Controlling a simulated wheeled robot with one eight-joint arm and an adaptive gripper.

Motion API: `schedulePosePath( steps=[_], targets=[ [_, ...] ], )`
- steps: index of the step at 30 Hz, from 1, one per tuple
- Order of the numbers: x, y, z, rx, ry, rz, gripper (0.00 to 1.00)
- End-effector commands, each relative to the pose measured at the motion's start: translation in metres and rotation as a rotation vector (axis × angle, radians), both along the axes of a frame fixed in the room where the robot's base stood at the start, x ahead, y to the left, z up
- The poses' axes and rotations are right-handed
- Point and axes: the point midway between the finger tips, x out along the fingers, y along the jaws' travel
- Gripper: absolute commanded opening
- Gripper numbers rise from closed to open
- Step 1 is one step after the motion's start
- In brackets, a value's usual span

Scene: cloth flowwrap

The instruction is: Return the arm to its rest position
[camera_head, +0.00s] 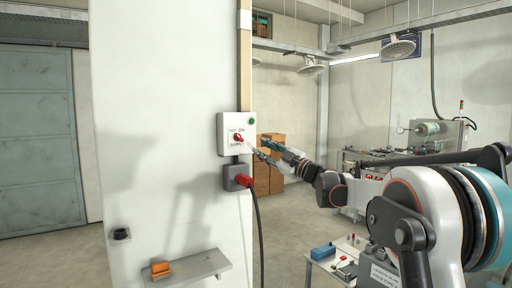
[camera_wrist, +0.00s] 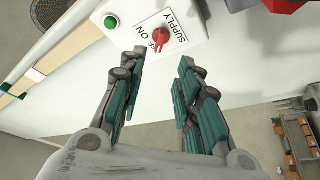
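My arm (camera_head: 400,200) reaches from the right side of the head view toward a white pillar. My gripper (camera_head: 260,149) is in front of and just right of the supply switch box (camera_head: 226,128). In the wrist view my gripper (camera_wrist: 160,70) has its two teal-padded fingers spread apart with nothing between them. The red rotary knob (camera_wrist: 161,36) of the switch lies beyond the fingertips and appears apart from them. The knob also shows in the head view (camera_head: 238,138). I cannot tell its exact setting.
A grey socket (camera_head: 236,177) with a red plug (camera_head: 244,181) and hanging black cable sits below the box. A wall shelf (camera_head: 195,267) holds an orange item. Cardboard boxes (camera_head: 270,180) stand behind my gripper. A small table (camera_head: 335,268) with a blue box is at lower right.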

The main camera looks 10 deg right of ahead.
Motion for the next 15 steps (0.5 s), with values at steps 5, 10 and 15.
schedulePosePath(
  steps=[5, 10, 15],
  targets=[
    [-0.0067, -0.0044, -0.0023, 0.000, 0.000, 0.000, 0.31],
    [-0.0070, -0.0044, -0.0024, 0.000, 0.000, 0.000, 0.31],
    [-0.0082, -0.0039, -0.0029, 0.004, 0.000, -0.008, 0.31]
  ],
)
